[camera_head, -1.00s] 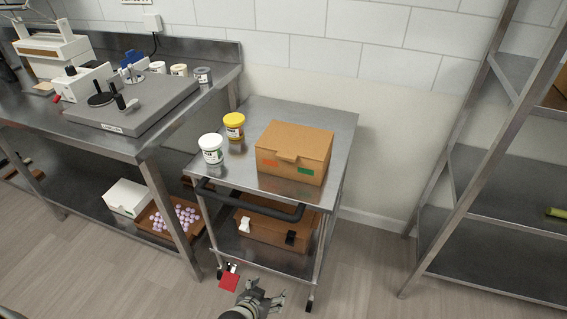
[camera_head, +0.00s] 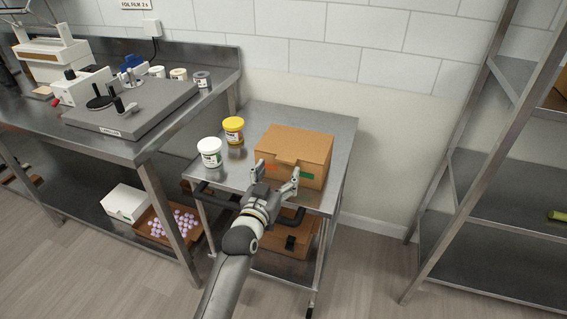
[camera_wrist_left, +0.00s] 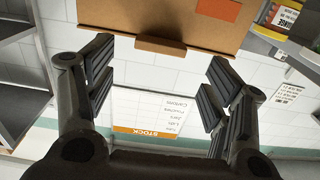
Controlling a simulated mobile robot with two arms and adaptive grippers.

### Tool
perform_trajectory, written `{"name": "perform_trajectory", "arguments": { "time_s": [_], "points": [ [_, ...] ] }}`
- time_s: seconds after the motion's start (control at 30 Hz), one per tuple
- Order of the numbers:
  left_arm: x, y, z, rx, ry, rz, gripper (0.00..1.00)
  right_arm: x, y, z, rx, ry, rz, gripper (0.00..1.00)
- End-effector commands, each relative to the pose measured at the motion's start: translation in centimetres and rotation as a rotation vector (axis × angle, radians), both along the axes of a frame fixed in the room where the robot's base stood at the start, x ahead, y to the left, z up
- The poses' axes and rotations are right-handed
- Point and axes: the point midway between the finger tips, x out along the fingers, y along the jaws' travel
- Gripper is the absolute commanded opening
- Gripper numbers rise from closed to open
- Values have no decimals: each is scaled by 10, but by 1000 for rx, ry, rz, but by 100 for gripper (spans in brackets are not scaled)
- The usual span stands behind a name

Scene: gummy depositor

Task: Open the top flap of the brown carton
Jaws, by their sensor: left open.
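The brown carton (camera_head: 300,148) sits on top of the steel cart, its top flap closed, with a small tab at the front edge. An orange and a green label show on its front. My left gripper (camera_head: 276,176) is open and empty, just in front of the carton's front face near the tab. In the left wrist view the carton (camera_wrist_left: 160,18) and its tab (camera_wrist_left: 160,46) appear beyond and between the open fingers (camera_wrist_left: 157,88), apart from them. My right gripper does not show.
A white tub (camera_head: 209,152) and a yellow-lidded tub (camera_head: 233,130) stand left of the carton on the cart (camera_head: 258,112). The cart has a black handle (camera_head: 215,200) at its front. A steel bench (camera_head: 150,140) is to the left, a shelf rack (camera_head: 490,200) to the right.

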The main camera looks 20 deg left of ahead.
Motion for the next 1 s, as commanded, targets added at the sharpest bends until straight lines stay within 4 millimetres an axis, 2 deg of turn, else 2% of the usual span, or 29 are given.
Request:
{"name": "perform_trajectory", "arguments": {
  "time_s": [0.1, 0.3, 0.7, 1.0],
  "points": [
    [22, -1, 1, -2, -1, 0, 75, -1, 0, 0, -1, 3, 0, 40],
    [43, -1, -1, -1, 1, 0, 75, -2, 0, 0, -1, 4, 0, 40],
    [49, -1, -1, -1, 2, 0, 75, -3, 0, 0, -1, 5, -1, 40],
    [49, -2, -1, -1, 2, 0, 36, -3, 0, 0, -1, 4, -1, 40]
  ]
}}
